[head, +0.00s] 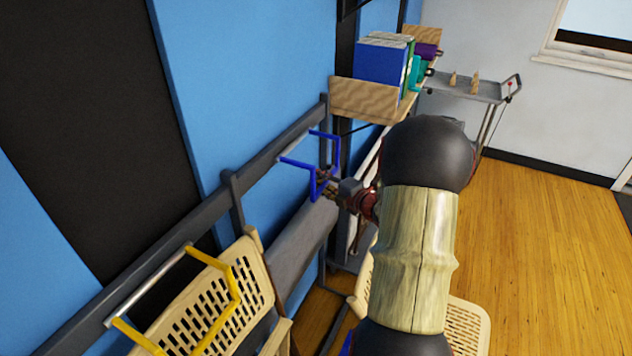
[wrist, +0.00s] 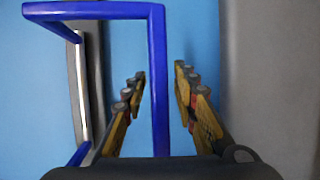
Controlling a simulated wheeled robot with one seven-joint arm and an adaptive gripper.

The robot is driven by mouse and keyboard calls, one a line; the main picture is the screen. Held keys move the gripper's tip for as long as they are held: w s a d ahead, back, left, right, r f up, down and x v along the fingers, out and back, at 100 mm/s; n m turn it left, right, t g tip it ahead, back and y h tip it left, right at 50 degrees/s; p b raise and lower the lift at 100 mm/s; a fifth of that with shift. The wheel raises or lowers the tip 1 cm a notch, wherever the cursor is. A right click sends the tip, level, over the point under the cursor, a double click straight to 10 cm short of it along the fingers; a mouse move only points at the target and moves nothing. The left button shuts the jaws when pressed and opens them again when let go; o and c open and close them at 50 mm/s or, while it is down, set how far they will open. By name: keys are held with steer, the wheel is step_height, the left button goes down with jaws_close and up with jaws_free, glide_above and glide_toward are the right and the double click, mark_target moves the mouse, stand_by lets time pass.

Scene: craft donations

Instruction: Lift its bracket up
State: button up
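A blue bracket (head: 333,155) sticks out from a dark rail on the blue wall, beside a silver strip. My gripper (head: 326,188) is at its outer, lower part in the head view. In the wrist view, one straight bar of the blue bracket (wrist: 158,60) runs between the two fingers of my gripper (wrist: 160,75). The fingers stand apart, with a gap visible on each side of the bar. The bar's lower end is hidden behind my gripper's body. A yellow bracket (head: 237,284) is on the same rail, nearer at the lower left.
Perforated beige chairs (head: 262,285) stand below the rail. A wooden shelf (head: 352,100) with blue binders (head: 380,65) is just beyond the blue bracket. A grey cart (head: 465,87) stands farther back. The wooden floor (head: 540,210) at the right is clear.

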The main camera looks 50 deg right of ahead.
steer(key=shift+x, duration=0.75)
steer(key=c, duration=0.3)
steer(key=c, duration=0.4)
jaws_close()
